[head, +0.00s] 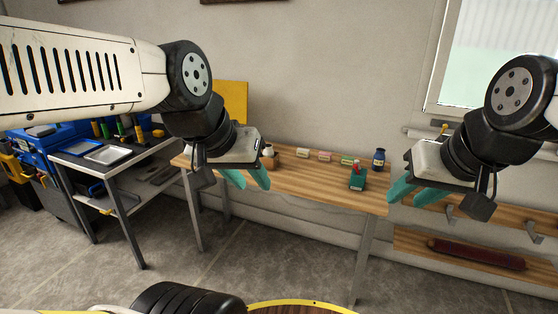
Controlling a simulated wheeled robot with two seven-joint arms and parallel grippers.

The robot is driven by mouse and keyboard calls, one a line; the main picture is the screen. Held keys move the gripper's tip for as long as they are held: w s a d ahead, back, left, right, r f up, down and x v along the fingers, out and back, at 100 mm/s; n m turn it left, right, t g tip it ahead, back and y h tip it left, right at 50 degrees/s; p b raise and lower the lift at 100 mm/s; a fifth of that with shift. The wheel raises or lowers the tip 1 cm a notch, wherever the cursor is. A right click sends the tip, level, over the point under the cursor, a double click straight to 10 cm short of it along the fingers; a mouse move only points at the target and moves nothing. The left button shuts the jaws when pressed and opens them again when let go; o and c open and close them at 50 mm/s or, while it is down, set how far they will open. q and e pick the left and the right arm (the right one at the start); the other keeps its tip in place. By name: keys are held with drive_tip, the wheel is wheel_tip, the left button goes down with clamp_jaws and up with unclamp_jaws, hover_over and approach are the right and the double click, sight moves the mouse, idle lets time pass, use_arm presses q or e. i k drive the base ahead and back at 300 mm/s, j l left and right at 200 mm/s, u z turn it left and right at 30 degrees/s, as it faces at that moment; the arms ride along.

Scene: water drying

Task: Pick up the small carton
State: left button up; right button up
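Several small box-like items stand in a row along the back of the wooden table: a pale one (302,152), a reddish one (325,156) and a greenish one (347,160). Any of them could be the small carton; they are too small to tell. My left gripper (253,187) hangs over the table's left part, its teal fingers apart and nothing between them. It is left of the row. My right gripper (405,202) is beyond the table's right end, its teal fingers apart and empty.
On the wooden table (300,184) stand a dark green container (357,180) with something red in it, a blue jar (378,158) and a round item (268,151) partly behind my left gripper. A wall shelf (420,245) is at right, a dark workbench (115,160) at left.

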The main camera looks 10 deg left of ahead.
sight(270, 164)
drive_tip(key=i+j, duration=0.25)
drive_tip(key=i+j+z, duration=0.15)
drive_tip(key=i+j, duration=0.15)
drive_tip(key=j, duration=0.15)
drive_tip(key=i+j, duration=0.2)
drive_tip(key=j, duration=0.2)
drive_tip(key=i+j+z, duration=0.1)
drive_tip(key=i+j, duration=0.15)
drive_tip(key=i+j+z, duration=0.1)
drive_tip(key=i+j, duration=0.15)
drive_tip(key=j, duration=0.25)
drive_tip(key=i+j, duration=0.2)
drive_tip(key=j, duration=0.25)
